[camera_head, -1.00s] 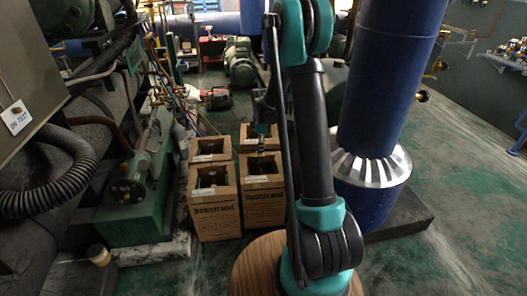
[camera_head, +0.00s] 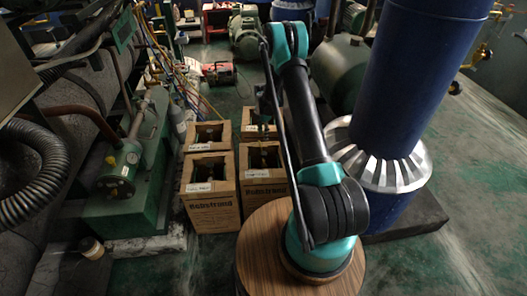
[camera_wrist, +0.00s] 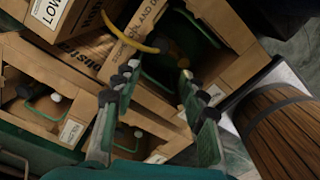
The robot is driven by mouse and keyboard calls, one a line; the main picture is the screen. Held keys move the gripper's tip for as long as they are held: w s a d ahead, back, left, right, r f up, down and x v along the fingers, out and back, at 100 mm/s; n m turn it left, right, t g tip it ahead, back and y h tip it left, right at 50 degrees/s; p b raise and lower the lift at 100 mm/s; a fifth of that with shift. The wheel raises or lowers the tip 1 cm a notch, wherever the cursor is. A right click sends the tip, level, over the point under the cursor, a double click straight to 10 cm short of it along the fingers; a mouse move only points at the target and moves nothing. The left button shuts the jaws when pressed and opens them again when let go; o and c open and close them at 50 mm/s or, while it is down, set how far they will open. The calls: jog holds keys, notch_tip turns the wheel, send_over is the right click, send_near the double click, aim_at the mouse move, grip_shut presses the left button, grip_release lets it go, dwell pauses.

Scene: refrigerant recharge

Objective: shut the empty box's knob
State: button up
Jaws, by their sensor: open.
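Several cardboard boxes stand in a tight group on the floor: front left (camera_head: 210,213), front right (camera_head: 262,205), back left (camera_head: 187,135) and back right (camera_head: 243,127). Each is open-topped with dark contents. I cannot tell which box is the empty one, and no knob shows clearly in the head view. In the wrist view my gripper (camera_wrist: 158,78) is open, with nothing between its two fingers. Beyond the fingertips is an open box (camera_wrist: 237,62) with a dark green, shadowed inside. Another box, labelled "LOW" (camera_wrist: 48,10), is at upper left. Small pale knobs (camera_wrist: 56,97) show inside a box at left.
A thin yellow hose (camera_wrist: 128,39) arcs over the boxes just beyond the fingers. A large blue column (camera_head: 410,90) with a silver collar stands at right. Green machinery (camera_head: 130,180) stands left of the boxes. Bare floor (camera_head: 450,240) lies at right.

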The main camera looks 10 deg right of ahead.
aim_at(263, 153)
notch_tip(263, 153, down, 14)
jog(key=shift+r, duration=0.1)
dwell(0.5)
jog(key=c, duration=0.9)
jog(key=shift+o, duration=0.2)
